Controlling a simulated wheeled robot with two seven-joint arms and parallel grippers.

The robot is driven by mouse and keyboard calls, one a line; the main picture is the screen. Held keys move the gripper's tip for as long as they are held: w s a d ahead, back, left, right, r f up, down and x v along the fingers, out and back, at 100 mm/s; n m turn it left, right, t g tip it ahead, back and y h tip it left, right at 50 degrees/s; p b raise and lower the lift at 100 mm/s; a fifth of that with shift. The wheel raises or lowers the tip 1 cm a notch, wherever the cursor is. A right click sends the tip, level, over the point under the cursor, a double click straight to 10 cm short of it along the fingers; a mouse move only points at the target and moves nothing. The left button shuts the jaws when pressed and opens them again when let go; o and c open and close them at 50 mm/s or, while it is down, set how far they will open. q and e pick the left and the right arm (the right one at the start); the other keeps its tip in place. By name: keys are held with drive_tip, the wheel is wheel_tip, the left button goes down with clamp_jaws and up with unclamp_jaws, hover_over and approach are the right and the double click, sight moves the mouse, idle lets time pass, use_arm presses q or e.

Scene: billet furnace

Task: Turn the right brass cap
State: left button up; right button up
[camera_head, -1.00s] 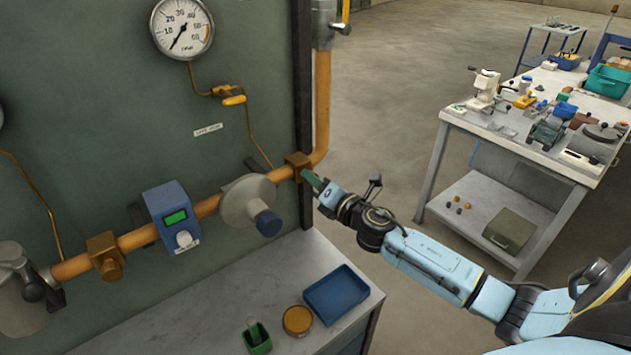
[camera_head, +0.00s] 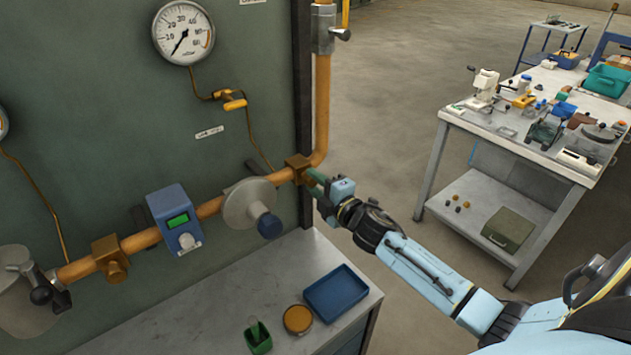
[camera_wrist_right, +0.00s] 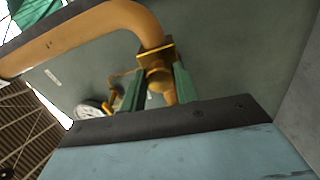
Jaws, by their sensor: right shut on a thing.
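The right brass cap is on the brass block (camera_head: 297,166) where the orange pipe turns upward, at the right edge of the panel. My right gripper (camera_head: 314,177) reaches it from the right, and its green fingers hide most of the cap in the head view. In the right wrist view the round brass cap (camera_wrist_right: 158,79) sits between the two green fingers of my right gripper (camera_wrist_right: 158,90), which are shut on it. Another brass block with a cap (camera_head: 112,262) is on the pipe further left. My left gripper is not in view.
A grey disc with a blue knob (camera_head: 249,204) and a blue box with a green display (camera_head: 175,220) are on the pipe. Below, the bench holds a blue tray (camera_head: 336,294), a round orange-topped tin (camera_head: 298,319) and a green cup (camera_head: 258,339).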

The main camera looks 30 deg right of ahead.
drive_tip(key=shift+m, duration=0.4)
drive_tip(key=o, duration=1)
drive_tip(key=shift+c, duration=0.2)
drive_tip(key=s+d+b, duration=0.1)
drive_tip(key=s, duration=1.2)
drive_tip(key=shift+s+b, duration=0.2)
drive_tip(key=shift+b, duration=0.2)
